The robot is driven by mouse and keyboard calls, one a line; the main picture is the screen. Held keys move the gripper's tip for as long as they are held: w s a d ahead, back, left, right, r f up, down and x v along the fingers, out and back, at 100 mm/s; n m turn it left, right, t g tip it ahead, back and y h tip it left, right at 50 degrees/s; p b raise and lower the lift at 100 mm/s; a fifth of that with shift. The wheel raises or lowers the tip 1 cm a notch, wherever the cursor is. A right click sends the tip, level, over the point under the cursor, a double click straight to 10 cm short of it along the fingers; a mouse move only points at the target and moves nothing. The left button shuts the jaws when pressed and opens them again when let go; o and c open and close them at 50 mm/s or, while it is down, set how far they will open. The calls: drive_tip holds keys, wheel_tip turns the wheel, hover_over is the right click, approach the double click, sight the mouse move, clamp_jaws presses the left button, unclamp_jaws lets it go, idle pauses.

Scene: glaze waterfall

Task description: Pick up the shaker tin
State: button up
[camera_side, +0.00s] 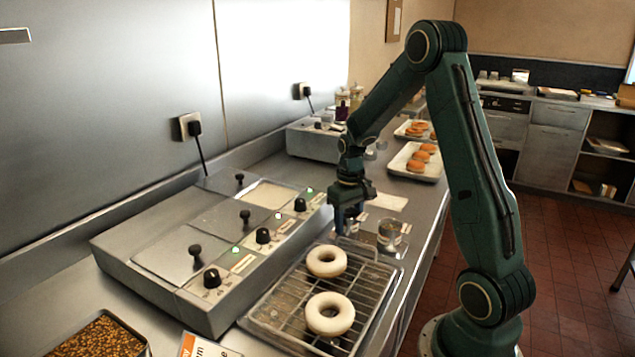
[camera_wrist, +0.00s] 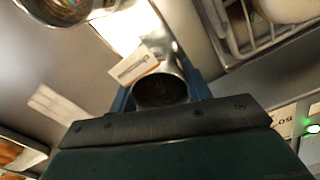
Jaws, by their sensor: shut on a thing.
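My gripper (camera_side: 347,217) is low over the counter, just beyond the far end of the wire rack. In the wrist view its blue fingers stand on both sides of the shaker tin (camera_wrist: 162,90), a small metal cup with a dark round opening, and are shut on it. In the side view the fingers mostly hide the tin. I cannot tell whether its base touches the counter.
A metal cup (camera_side: 391,235) stands close to the right of my gripper. A wire rack tray (camera_side: 290,318) with two white-glazed doughnuts (camera_side: 329,313) lies in front. A lidded warmer (camera_side: 180,250) is at left. Trays of brown doughnuts (camera_side: 417,162) lie behind.

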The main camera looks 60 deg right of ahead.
wheel_tip(320, 180, up, 20)
idle(0.8)
idle(0.5)
drive_tip(key=s+a+f+n, duration=0.2)
drive_tip(key=s+a, duration=0.1)
drive_tip(key=a, duration=0.5)
drive_tip(key=s+a+f+n, duration=0.2)
drive_tip(key=s+a, duration=0.1)
drive_tip(key=a, duration=0.6)
drive_tip(key=s+a+f+n, duration=0.2)
drive_tip(key=s+a, duration=0.1)
drive_tip(key=a, duration=0.6)
drive_tip(key=shift+a+f, duration=0.15)
drive_tip(key=shift+f, duration=0.25)
drive_tip(key=shift+s+f, duration=0.1)
drive_tip(key=shift+f, duration=0.05)
drive_tip(key=shift+f, duration=1.1)
